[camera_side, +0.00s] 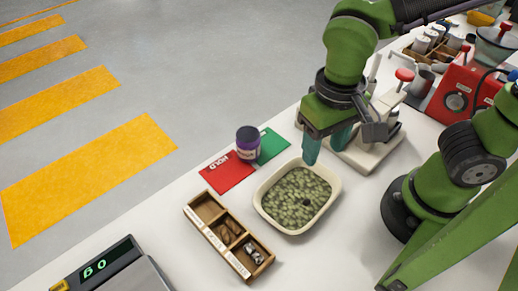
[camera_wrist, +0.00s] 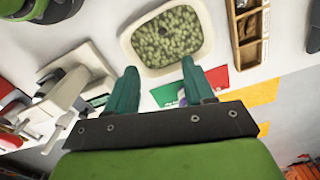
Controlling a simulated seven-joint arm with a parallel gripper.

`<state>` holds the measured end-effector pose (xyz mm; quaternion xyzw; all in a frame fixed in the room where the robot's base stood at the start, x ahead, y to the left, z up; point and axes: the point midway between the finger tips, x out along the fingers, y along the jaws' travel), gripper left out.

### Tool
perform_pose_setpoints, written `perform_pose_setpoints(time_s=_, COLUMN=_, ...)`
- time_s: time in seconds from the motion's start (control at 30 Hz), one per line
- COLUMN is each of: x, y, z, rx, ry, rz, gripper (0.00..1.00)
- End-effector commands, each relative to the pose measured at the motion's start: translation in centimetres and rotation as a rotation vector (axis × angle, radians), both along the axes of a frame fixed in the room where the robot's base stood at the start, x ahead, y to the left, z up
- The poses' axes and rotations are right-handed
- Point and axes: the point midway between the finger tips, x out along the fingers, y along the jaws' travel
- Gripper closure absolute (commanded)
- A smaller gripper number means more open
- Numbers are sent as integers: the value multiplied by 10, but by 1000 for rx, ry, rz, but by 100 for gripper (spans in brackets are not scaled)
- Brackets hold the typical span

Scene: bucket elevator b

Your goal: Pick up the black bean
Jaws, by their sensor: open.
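The black bean (camera_side: 306,202) is a small dark spot among many green beans in the cream tray (camera_side: 261,211), right of the tray's middle in the side view. In the wrist view a small dark spot (camera_wrist: 165,30) near the middle of the beans looks like it. My gripper (camera_side: 326,156) is open and empty, with teal fingers pointing down. It is above the table near the tray's back right rim, apart from the bean. In the wrist view the gripper (camera_wrist: 159,66) has its two fingers spread, with the tray (camera_wrist: 160,71) beyond them.
A wooden box (camera_side: 189,212) with compartments stands left of the tray. A red HOLD card (camera_side: 226,174) and a green card (camera_side: 272,145) lie behind it, with a purple jar (camera_side: 248,142) there. A pale device with a red knob (camera_side: 404,75) stands close behind my gripper.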

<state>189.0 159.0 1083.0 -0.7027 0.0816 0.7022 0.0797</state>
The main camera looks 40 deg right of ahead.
Motion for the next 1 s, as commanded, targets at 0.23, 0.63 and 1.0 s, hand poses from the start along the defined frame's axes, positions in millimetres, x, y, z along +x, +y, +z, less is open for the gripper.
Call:
perform_pose_setpoints(time_s=0.23, x=-1, y=-1, z=-46, rx=-4, ry=8, rz=-7, gripper=47)
perform_pose_setpoints(time_s=0.63, x=0, y=0, z=-111, rx=0, ry=2, rz=-6, gripper=47)
perform_pose_setpoints(time_s=1.0, x=4, y=2, z=-149, rx=-2, ry=6, rz=-8, gripper=47)
